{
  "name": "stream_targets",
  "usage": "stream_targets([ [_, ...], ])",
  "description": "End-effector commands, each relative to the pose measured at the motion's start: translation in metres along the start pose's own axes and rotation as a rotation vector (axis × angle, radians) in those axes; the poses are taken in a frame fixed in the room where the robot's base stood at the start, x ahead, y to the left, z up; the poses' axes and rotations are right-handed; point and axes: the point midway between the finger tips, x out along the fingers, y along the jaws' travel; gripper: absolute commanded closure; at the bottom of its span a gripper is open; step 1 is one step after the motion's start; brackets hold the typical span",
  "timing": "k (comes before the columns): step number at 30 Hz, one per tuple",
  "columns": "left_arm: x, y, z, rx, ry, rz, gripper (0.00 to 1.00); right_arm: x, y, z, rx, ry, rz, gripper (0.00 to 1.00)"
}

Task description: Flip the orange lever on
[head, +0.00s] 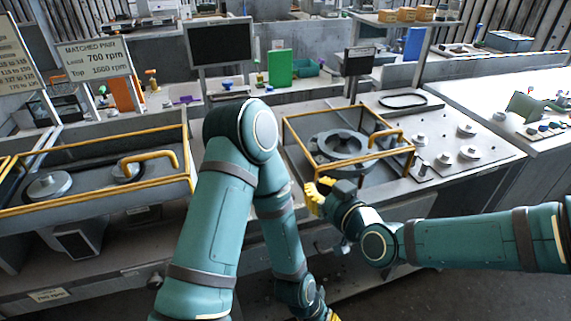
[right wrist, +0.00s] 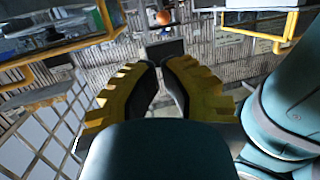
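No part is clearly readable as the orange lever. A small orange-topped piece (head: 152,75) stands on the back bench at the left in the head view. A round orange thing (right wrist: 162,17) shows beyond my fingertips in the right wrist view; I cannot tell whether it is the lever. My right gripper (head: 316,197) is beside the front of the middle yellow guard frame. Its yellow fingers (right wrist: 160,63) look nearly together at the tips, with nothing seen between them. My left gripper (head: 334,317) is mostly cut off at the bottom edge.
The middle yellow guard frame (head: 290,125) surrounds a round grey housing (head: 343,146). Another yellow guard (head: 90,205) is at the left. Grey knobs (head: 467,130) stand on the right worktop. A dark screen (head: 220,44) and green box (head: 280,68) are behind. Open floor shows at lower right.

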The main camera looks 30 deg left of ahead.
Motion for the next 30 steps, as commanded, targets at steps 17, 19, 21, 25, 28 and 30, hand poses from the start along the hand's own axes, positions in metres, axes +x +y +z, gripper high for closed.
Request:
stream_targets([
  [17,0.006,-0.002,-0.001,0.001,0.003,0.000,0.53,0.067,0.000,0.003,0.005,-0.003,-0.001,1.00],
  [19,0.007,-0.003,-0.001,0.001,0.003,0.000,0.53,0.081,0.000,0.003,0.004,-0.002,-0.001,1.00],
  [21,0.008,-0.003,-0.001,0.001,0.004,0.000,0.53,0.094,0.000,0.003,0.005,-0.003,-0.001,1.00],
  [25,0.010,-0.004,-0.001,0.001,0.005,0.000,0.53,0.116,0.000,0.003,0.005,-0.003,0.000,1.00],
  [28,0.011,-0.004,-0.001,0.001,0.006,0.000,0.53,0.128,0.000,0.003,0.004,-0.003,0.001,1.00],
  [30,0.011,-0.004,-0.001,0.001,0.006,0.000,0.53,0.133,0.001,0.002,0.004,-0.003,0.001,1.00],
])
